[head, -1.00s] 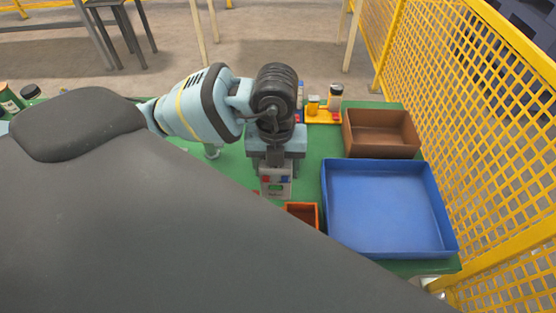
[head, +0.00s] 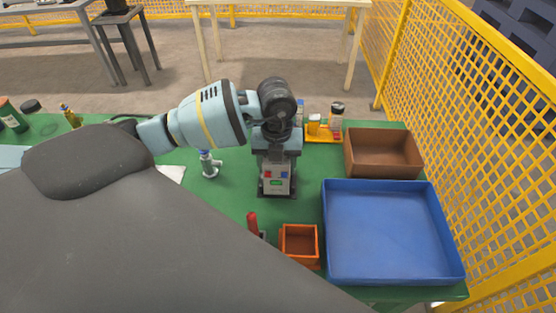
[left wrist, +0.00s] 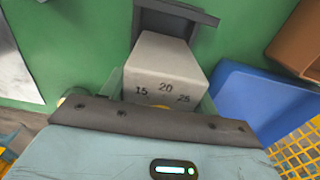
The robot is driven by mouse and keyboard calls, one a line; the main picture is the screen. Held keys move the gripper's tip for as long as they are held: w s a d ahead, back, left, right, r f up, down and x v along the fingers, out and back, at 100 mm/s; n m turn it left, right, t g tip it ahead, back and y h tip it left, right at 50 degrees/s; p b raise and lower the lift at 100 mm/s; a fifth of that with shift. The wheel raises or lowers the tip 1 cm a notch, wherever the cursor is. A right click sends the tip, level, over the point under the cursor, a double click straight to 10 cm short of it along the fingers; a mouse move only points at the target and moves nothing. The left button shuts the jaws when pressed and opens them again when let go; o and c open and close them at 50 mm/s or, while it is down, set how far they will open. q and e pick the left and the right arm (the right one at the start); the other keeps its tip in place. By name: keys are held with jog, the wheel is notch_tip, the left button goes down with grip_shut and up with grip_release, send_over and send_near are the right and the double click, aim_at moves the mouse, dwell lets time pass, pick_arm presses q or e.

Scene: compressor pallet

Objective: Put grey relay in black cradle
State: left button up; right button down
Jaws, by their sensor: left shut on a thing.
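The grey relay (head: 277,181) has a light face with a red, a blue and a green mark. My left gripper (head: 276,158) is shut on it from above and holds it upright. In the left wrist view the relay (left wrist: 165,66) shows the marks 15, 20 and 25. The black cradle (head: 264,194) lies on the green table around the relay's lower end. The cradle also shows beyond the relay in the left wrist view (left wrist: 205,18). I cannot tell whether the relay rests on the cradle's floor or hangs just above it. My right gripper is out of view.
A small orange box (head: 299,260), a red-handled tool (head: 253,223) and a blue tray (head: 393,235) are in front and to the right. A brown box (head: 383,165) and a yellow holder (head: 322,137) stand behind. A blue-and-white item (head: 209,166) stands left of the gripper.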

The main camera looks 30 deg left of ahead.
pick_arm(q)
jog(key=shift+w+a+f, duration=0.4)
jog(key=shift+w+f, duration=0.15)
jog(key=shift+w, duration=0.1)
jog(key=shift+w+a+f, duration=0.4)
jog(key=shift+w+f, duration=0.15)
jog(key=shift+w, duration=0.1)
jog(key=shift+f, duration=0.15)
jog(key=o, duration=1.3)
notch_tip(320, 180, up, 12)
jog(key=shift+r, duration=0.15)
